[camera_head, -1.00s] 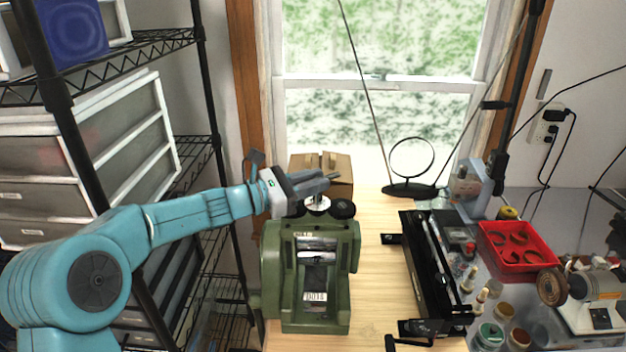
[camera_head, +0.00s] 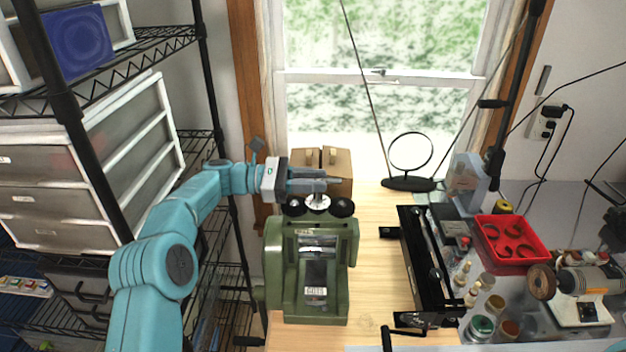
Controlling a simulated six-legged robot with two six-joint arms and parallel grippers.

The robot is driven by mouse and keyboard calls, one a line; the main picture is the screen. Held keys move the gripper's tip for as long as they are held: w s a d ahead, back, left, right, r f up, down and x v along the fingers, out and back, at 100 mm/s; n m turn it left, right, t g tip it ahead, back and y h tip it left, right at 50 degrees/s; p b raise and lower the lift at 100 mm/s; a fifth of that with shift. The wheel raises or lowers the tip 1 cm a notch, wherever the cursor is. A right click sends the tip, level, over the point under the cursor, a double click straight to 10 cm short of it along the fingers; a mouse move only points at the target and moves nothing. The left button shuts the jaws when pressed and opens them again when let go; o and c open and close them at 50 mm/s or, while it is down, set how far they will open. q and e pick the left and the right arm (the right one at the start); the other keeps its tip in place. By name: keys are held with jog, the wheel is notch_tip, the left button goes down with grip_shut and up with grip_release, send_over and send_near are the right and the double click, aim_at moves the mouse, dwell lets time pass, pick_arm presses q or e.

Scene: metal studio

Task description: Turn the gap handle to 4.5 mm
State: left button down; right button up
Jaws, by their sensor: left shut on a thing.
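The green rolling mill (camera_head: 273,250) stands on the wooden bench, with its two rollers and a small plate with a number on its front. On its top is a white round dial (camera_head: 318,203) between two black gear knobs (camera_head: 342,208). My left gripper (camera_head: 318,184) comes in from the left just above the dial and is shut on the gap handle, which its fingers mostly hide. The dial marks and the number on the plate are too small to read surely. My right gripper is not in view.
Wooden boxes (camera_head: 338,164) stand behind the mill. A black bench tool (camera_head: 430,270) with a crank lies to its right, and beyond it a red tray (camera_head: 510,262) and several jars. A wire shelf with drawers (camera_head: 50,200) stands close on the left. Bare bench lies between mill and black tool.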

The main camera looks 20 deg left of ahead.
pick_arm(q)
jog(key=shift+g, duration=0.3)
jog(key=c, duration=1.1)
grip_release()
jog(key=shift+r, duration=0.1)
jog(key=shift+a, duration=0.3)
jog(key=v, duration=0.7)
jog(key=shift+s+b, duration=0.1)
jog(key=shift+b, duration=0.3)
